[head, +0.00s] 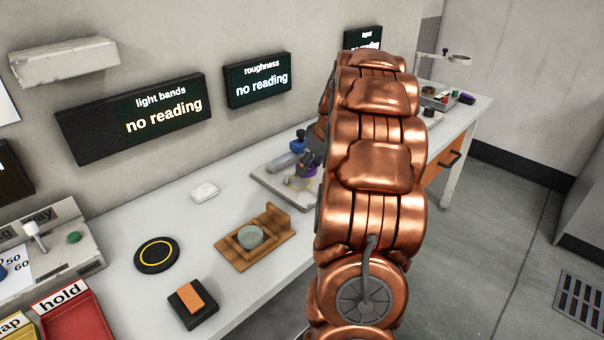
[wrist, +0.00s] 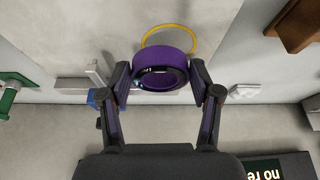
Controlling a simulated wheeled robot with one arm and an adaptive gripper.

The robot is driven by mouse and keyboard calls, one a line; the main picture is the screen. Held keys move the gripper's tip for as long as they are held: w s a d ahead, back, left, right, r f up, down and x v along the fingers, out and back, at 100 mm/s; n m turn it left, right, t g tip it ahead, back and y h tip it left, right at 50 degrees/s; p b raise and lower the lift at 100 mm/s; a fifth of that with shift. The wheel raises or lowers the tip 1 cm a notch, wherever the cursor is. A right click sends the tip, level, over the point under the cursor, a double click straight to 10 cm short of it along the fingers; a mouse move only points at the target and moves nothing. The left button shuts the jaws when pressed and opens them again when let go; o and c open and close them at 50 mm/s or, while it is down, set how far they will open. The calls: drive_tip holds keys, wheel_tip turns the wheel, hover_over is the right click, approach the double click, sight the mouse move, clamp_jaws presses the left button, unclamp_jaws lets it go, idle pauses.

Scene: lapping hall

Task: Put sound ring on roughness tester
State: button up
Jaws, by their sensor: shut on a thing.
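My gripper (wrist: 160,78) is shut on the purple ring (wrist: 162,86), one finger on each side of it. The ring is held by the near edge of a yellow circle (wrist: 182,31) marked on the pale grey plate of the roughness tester (wrist: 120,20). I cannot tell whether the ring touches the plate. In the head view the tester (head: 268,178) stands on the bench under the roughness display (head: 258,80), which reads "no reading". My copper arm hides the tester's right side and most of the gripper; a bit of purple shows at its edge.
Left of the tester are a white block (head: 204,191), a wooden stand (head: 282,222) with a grey-green disc, a black disc with a yellow circle (head: 157,254) and an orange block on a black pad (head: 191,304). A red "hold" tray (head: 92,325) is at the lower left.

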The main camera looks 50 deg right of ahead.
sight(299, 182)
drive_tip(key=shift+w+a+f, duration=0.2)
drive_tip(key=shift+w+a, duration=0.5)
drive_tip(key=shift+w, duration=0.2)
drive_tip(key=shift+f+p, duration=0.3)
drive_tip(key=shift+f, duration=1.35)
drive_tip(key=shift+f, duration=0.15)
drive_tip(key=o, duration=1.2)
drive_tip(key=shift+c, duration=0.2)
